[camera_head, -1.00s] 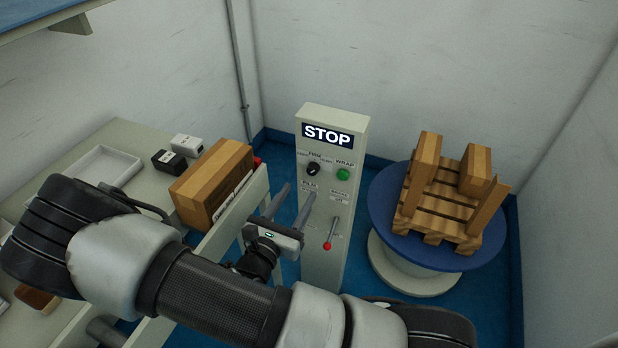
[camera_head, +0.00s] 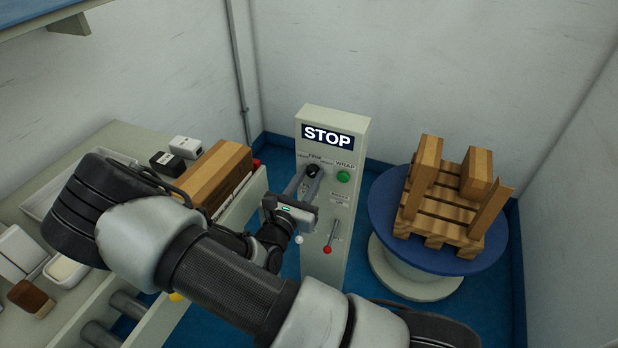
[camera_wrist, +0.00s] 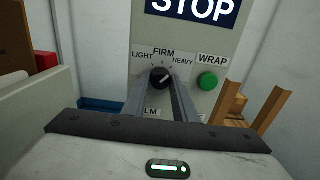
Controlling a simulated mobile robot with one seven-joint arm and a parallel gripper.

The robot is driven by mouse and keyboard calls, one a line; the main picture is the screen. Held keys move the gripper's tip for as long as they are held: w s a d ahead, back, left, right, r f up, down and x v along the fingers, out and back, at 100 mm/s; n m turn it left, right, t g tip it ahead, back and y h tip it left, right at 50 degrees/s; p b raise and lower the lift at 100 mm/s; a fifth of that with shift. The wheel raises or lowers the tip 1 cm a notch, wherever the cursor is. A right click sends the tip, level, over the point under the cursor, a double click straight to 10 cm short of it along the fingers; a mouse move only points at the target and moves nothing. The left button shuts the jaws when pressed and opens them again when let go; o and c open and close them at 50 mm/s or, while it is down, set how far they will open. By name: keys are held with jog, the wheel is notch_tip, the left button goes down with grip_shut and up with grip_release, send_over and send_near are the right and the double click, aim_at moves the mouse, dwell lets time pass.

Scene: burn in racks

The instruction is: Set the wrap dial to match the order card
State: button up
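The wrap dial (camera_head: 313,170) is a black round knob on the light grey control post. In the wrist view the dial (camera_wrist: 160,77) sits below the marks LIGHT, FIRM and HEAVY. Its white pointer line leans up and right, toward the HEAVY side. My gripper (camera_head: 306,180) is at the front of the post, with its fingers reaching to the dial. In the wrist view my gripper (camera_wrist: 161,84) has its fingers apart, one on each side of the dial; I cannot tell whether they touch it. I cannot make out an order card in these frames.
A STOP sign (camera_head: 327,135) tops the panel. A blue turntable (camera_head: 385,205) with a loaded pallet stands right. A bench with a brown carton (camera_head: 214,172) is left.

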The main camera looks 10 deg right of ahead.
jog(key=shift+c, duration=1.4)
jog(key=shift+r+n+p, duration=0.1)
jog(key=shift+n+p, duration=0.2)
jog(key=shift+p, duration=0.2)
jog(key=shift+r+n+p, duration=0.15)
jog(key=shift+n+p, duration=0.45)
jog(key=shift+p, duration=0.15)
jog(key=n+p, duration=0.5)
jog(key=shift+d, duration=0.1)
jog(key=n+p, duration=0.2)
jog(key=n, duration=0.2)
jog(key=shift+n, duration=0.3)
jog(key=shift+n+p, duration=0.95)
jog(key=shift+n, duration=1.25)
